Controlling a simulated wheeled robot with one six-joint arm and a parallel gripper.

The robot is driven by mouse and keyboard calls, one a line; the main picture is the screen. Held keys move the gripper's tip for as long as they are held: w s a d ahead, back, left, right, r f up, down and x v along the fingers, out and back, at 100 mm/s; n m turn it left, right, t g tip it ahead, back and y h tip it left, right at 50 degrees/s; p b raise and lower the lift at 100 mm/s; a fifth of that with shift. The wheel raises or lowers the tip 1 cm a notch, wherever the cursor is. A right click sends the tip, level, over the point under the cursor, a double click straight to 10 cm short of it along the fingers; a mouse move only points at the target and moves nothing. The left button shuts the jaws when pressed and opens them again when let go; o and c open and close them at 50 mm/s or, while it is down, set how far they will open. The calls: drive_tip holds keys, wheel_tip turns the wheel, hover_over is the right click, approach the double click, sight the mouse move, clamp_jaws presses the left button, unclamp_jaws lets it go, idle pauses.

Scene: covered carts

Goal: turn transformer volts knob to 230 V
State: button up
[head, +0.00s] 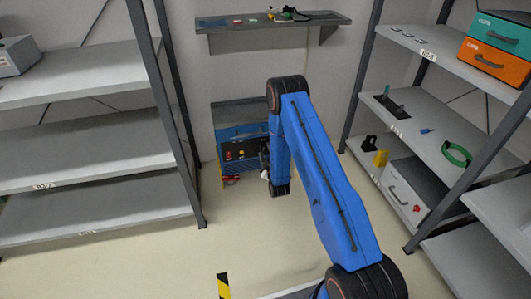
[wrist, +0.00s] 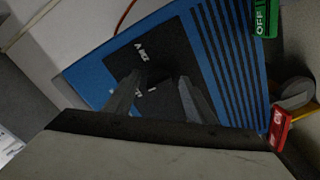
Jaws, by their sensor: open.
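A blue unit with a black front panel (head: 240,151) stands low against the back wall in the head view. In the wrist view, the blue casing (wrist: 85,75) is close and tilted, with a black panel (wrist: 168,45) bearing white markings that look like a voltage figure. My gripper (wrist: 159,78) is open, its two fingers apart in front of this panel. I cannot make out a knob or its setting; the area between the fingers is dark and partly hidden. In the head view, my arm hides most of the gripper and the unit's right side.
A green OFF tag (wrist: 264,18) and a red ON tag (wrist: 279,128) lie at the right of the wrist view. Black vent slots run beside the panel. Grey racks (head: 90,160) stand left and right; a wall shelf (head: 272,32) hangs above. The floor between is clear.

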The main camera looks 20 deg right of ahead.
drive_tip(key=shift+w, duration=0.25)
drive_tip(key=c, duration=1)
drive_tip(key=shift+c, duration=0.2)
